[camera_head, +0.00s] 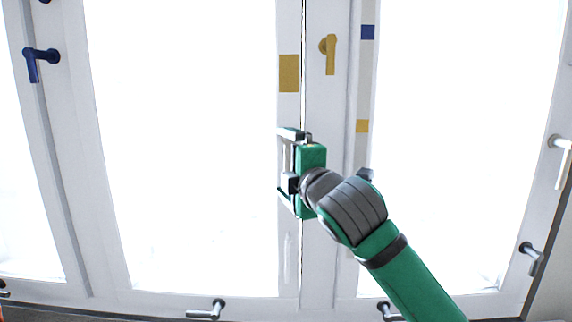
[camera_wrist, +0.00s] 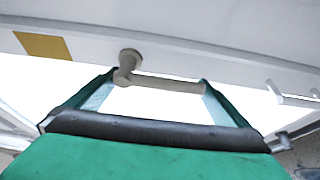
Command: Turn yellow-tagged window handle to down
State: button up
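My gripper (camera_head: 281,163) is open at the white middle window frame, below a large yellow tag (camera_head: 289,73). In the wrist view, a grey-beige lever handle (camera_wrist: 165,82) shows between my spread fingers (camera_wrist: 157,78). Its round mount is by the left finger, and its lever runs right toward the other finger. I cannot tell whether either finger touches it. A yellow tag (camera_wrist: 43,46) lies to the left of the handle's mount. In the head view my gripper mostly hides this handle. A yellow handle (camera_head: 330,55) on the strip to the right hangs down.
A blue handle (camera_head: 36,62) is at far left. A blue tag (camera_head: 367,32) and small yellow tag (camera_head: 362,126) are on the right sash. Grey handles sit at the bottom (camera_head: 206,311) and right (camera_head: 533,257). A pale handle (camera_head: 562,160) is at the right edge.

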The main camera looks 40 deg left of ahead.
jog(key=v, duration=1.1)
jog(key=shift+w, duration=0.1)
dwell(0.5)
